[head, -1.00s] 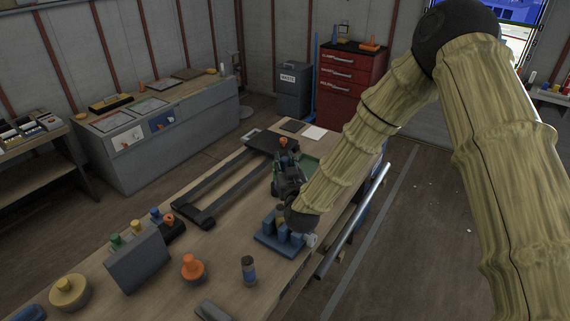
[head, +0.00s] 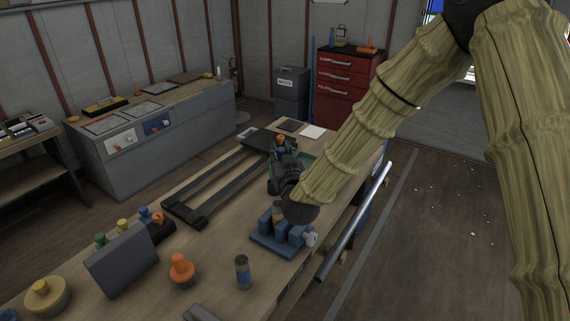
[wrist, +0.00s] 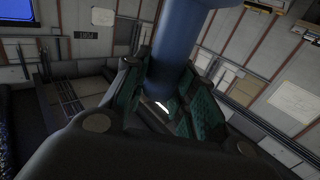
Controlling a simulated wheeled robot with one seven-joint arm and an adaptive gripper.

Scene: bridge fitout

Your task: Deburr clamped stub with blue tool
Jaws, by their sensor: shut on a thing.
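My gripper (wrist: 165,95) is shut on a blue cylindrical tool (wrist: 182,40) in the wrist view; the tool runs out past the top edge. In the head view my gripper (head: 284,172) is dark and partly hidden by my forearm, so its tool is hard to make out. A blue clamp (head: 274,243) stands at the bench's near right edge, with a pale knob on its right side. The gripper is beyond the clamp; I cannot tell whether tool and stub touch.
A grey rack (head: 122,262) with coloured knobs, an orange knobbed piece (head: 181,270), a yellow knobbed piece (head: 45,297) and a small dark cylinder (head: 243,271) stand on the near bench. A black frame (head: 205,190) lies behind. A metal rail (head: 357,220) runs along the right edge.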

